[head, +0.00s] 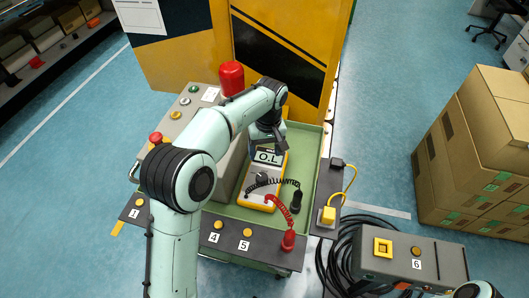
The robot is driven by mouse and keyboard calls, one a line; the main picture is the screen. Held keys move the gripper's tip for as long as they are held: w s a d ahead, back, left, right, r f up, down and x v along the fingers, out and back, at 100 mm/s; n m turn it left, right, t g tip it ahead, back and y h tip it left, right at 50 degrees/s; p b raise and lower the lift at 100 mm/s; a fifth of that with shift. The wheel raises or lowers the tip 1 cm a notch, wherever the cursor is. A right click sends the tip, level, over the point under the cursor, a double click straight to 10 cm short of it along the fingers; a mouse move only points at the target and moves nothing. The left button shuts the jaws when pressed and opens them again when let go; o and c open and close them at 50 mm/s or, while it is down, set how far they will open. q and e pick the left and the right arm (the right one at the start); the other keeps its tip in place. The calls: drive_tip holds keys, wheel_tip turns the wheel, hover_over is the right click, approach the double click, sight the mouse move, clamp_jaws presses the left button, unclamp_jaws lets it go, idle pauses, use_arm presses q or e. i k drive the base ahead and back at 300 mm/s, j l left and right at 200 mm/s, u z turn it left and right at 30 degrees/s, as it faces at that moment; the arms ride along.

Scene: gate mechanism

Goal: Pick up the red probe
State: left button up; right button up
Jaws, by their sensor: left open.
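The red probe (289,240) stands near the front right corner of the green tray, by the dark front panel. A coiled red cord (279,205) joins it to the yellow multimeter (257,198), whose display reads "O.L". The black probe (297,201) is on the tray right of the meter, on a coiled black cord. My left gripper (281,146) is open and empty above the meter's top end, well behind the red probe. Its fingers are small and partly hidden by my wrist. My right gripper is not in view.
The green tray (318,190) has a raised edge. Left is a grey control box with a red lamp (231,77) and buttons. A button box (410,262) stands front right. Cartons (480,150) are stacked right.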

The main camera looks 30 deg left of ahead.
sight(288, 242)
drive_tip(key=k, duration=0.3)
drive_tip(key=k+j+u, duration=0.25)
drive_tip(key=k+j, duration=0.25)
drive_tip(key=i+l+z, duration=0.25)
drive_tip(key=l, duration=0.2)
drive_tip(key=i, duration=0.05)
